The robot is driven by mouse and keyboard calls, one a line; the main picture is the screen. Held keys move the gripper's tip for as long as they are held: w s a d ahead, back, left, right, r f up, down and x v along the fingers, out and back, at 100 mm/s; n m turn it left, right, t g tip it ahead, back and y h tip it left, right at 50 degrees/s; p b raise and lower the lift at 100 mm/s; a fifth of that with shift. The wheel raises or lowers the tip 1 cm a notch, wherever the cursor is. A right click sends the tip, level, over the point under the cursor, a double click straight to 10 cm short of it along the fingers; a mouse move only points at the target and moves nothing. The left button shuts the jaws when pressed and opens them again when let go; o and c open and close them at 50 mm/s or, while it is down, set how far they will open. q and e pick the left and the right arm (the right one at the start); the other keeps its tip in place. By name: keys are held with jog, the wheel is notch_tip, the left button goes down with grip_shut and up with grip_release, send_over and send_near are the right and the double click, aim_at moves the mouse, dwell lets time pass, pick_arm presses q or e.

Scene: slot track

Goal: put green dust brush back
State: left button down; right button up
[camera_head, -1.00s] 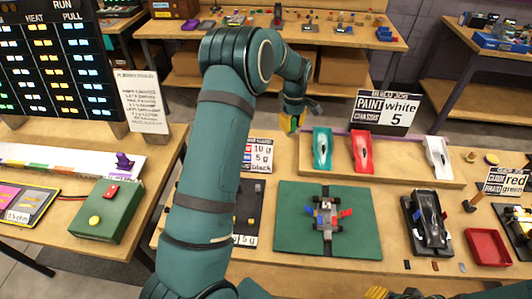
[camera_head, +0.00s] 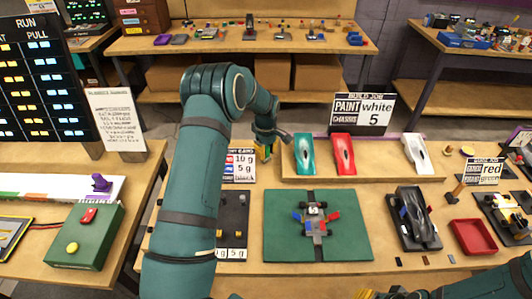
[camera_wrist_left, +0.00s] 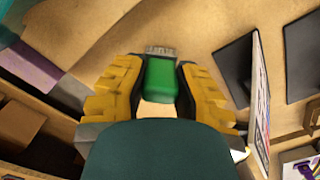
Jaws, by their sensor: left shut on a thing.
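The green dust brush (camera_wrist_left: 160,82) shows in the left wrist view, with a green handle and a pale bristle end. My left gripper (camera_wrist_left: 158,85) is shut on it, with yellow fingers on both sides of the handle. In the head view my left gripper (camera_head: 264,152) is above the back of the work table, left of the teal car body and behind the weight card. The brush is mostly hidden there by the fingers. My right gripper (camera_head: 395,295) is cut off at the bottom edge, so its jaw state is unclear.
Teal (camera_head: 305,153), red (camera_head: 343,153) and white (camera_head: 416,153) car bodies lie on a raised wooden stand. A green mat (camera_head: 275,245) holds a small chassis. A black car (camera_head: 418,215) and red tray (camera_head: 473,236) are at right. The weight card (camera_head: 240,165) is close to my left gripper.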

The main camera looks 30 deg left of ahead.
pick_arm(q)
jog(key=shift+f, duration=0.25)
jog(key=shift+f, duration=0.15)
jog(key=c, duration=0.9)
grip_release()
jog(key=shift+o, duration=0.2)
jog(key=shift+r, duration=0.4)
notch_tip(320, 180, up, 12)
jog(key=shift+f+p, duration=0.15)
jog(key=shift+p, duration=0.55)
